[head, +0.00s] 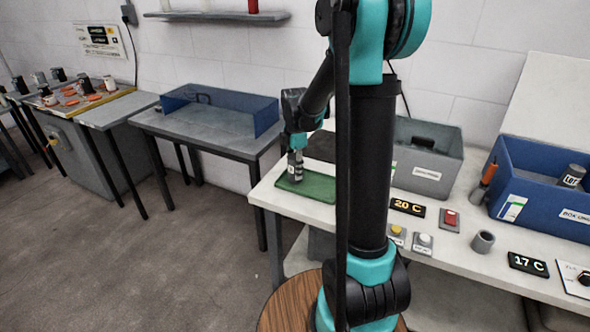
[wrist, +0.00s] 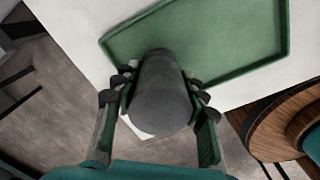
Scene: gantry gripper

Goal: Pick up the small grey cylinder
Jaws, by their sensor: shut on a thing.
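A grey cylinder (wrist: 160,95) is between the two fingers of my gripper (wrist: 160,103) in the wrist view. The fingers press on it from both sides. A piece of white shows at its lower left. In the head view my gripper (head: 295,158) points down at the green tray (head: 318,188) on the white bench, with the cylinder (head: 294,174) at its tip. In the wrist view the cylinder overlaps the edge of the green tray (wrist: 225,40). I cannot tell whether it touches the tray.
A grey bin (head: 428,172) and a blue bin (head: 535,190) stand on the bench to the right, the blue one with a labelled cylinder (head: 571,177) inside. A grey cup (head: 483,241), buttons and displays line the bench front. A blue-walled table (head: 205,120) stands left.

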